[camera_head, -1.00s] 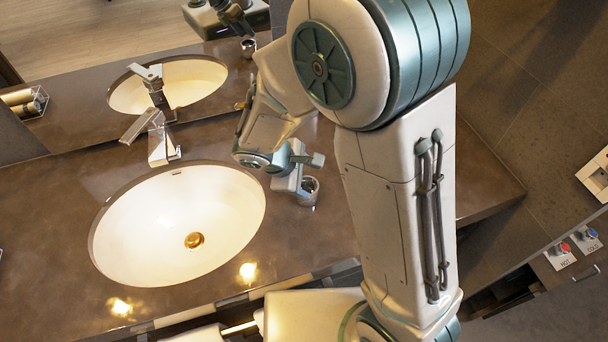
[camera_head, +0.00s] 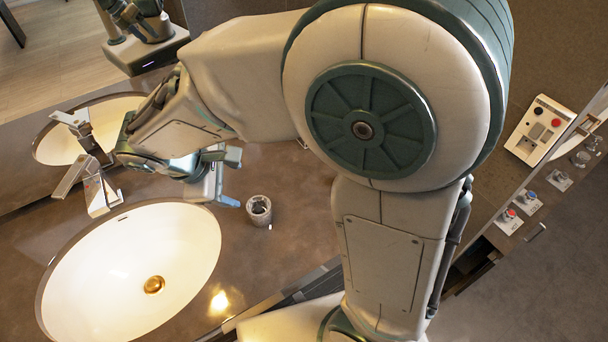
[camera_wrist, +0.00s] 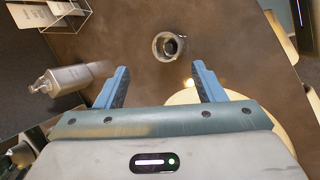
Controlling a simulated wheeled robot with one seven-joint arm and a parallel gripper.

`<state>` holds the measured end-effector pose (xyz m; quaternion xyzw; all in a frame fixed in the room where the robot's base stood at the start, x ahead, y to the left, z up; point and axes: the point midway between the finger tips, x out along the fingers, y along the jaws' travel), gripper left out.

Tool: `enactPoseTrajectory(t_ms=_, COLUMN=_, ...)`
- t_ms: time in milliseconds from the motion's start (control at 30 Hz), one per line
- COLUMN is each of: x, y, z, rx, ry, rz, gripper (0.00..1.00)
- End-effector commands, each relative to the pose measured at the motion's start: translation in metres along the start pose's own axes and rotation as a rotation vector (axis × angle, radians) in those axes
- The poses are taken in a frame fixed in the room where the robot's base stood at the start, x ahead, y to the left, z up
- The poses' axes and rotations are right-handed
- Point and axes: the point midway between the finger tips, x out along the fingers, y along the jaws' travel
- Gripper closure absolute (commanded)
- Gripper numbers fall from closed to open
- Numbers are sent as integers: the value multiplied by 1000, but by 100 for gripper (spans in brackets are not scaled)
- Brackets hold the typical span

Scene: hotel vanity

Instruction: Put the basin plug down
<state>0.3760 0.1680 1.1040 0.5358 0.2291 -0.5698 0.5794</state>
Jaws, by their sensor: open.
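The basin plug (camera_head: 154,284) is a round brass-coloured disc at the bottom of the white oval basin (camera_head: 100,265) in the head view. I cannot tell whether it stands raised or flush. My gripper (camera_head: 230,180) is above the counter, beyond the basin's upper right rim and well apart from the plug. In the wrist view my gripper (camera_wrist: 160,68) has its two blue fingers spread wide with nothing between them. A pale curved surface, likely the basin (camera_wrist: 235,96), shows behind the right finger; the plug is not visible there.
A chrome tap (camera_head: 96,196) stands behind the basin, before the mirror. A small metal cup (camera_head: 259,209) stands on the brown counter right of my gripper; it also shows in the wrist view (camera_wrist: 169,46). A bottle (camera_wrist: 70,79) is at left there. Switches (camera_head: 508,222) are at the right.

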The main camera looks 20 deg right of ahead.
Motion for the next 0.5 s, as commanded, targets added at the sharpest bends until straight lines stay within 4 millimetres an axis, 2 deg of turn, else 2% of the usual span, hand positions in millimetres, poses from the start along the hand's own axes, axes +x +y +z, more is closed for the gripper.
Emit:
enactPoseTrajectory(t_ms=133, x=2, y=10, z=54, rx=258, ry=46, rz=-85, gripper=37)
enactPoseTrajectory(t_ms=300, x=4, y=6, z=118, rx=639, ry=130, rz=-194, gripper=37)
enactPoseTrajectory(t_ms=400, x=3, y=-2, z=148, rx=857, ry=188, rz=-243, gripper=37)
enactPoseTrajectory(t_ms=500, x=2, y=-9, z=170, rx=1045, ry=242, rz=-279, gripper=37)
